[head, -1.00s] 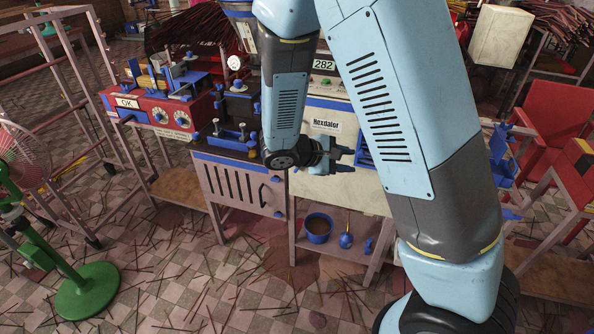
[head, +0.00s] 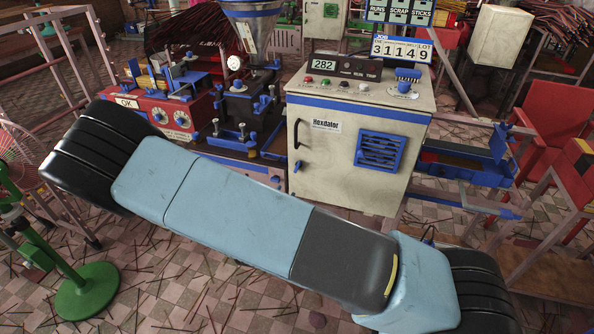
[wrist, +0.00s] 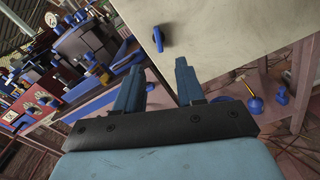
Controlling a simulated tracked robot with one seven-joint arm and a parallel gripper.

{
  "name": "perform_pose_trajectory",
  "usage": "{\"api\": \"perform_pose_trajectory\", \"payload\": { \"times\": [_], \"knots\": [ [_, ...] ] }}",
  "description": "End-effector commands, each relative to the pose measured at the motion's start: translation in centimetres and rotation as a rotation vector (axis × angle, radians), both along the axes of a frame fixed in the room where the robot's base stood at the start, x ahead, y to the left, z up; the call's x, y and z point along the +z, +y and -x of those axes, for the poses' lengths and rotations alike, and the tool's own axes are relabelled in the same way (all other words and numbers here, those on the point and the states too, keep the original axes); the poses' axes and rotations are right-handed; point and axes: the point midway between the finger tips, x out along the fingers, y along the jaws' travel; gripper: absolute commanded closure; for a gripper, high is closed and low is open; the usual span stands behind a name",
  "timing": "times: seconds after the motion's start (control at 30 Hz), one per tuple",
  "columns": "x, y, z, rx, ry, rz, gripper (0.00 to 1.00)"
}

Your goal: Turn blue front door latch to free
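In the wrist view the blue latch (wrist: 158,39) is a small lever on a pale door panel, near its lower left corner. The lever stands nearly upright in that picture, slightly tilted. My gripper (wrist: 157,68) is open and empty, its two blue-grey fingers apart and pointing toward the panel. The latch lies beyond the fingertips, between their lines, and nothing touches it. In the head view the pale cabinet (head: 345,170) with a black handle and blue vent stands behind my arm.
A blue-edged bench with clamps (head: 238,138) stands left of the cabinet. Below the panel, a shelf holds a small blue oil can (wrist: 255,105). A green fan stand (head: 85,290) is at the left. A blue tray (head: 465,165) juts out on the right.

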Motion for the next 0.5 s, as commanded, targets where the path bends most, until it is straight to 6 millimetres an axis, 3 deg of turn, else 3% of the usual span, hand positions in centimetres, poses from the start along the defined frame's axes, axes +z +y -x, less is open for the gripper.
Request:
{"api": "perform_pose_trajectory", "payload": {
  "times": [0.23,0.5],
  "knots": [
    [-0.3,-0.2,-1.4,0.017,-0.002,0.01,0.62],
    [-0.3,-1.8,-5.6,0.016,-0.001,0.011,0.62]
  ]
}}
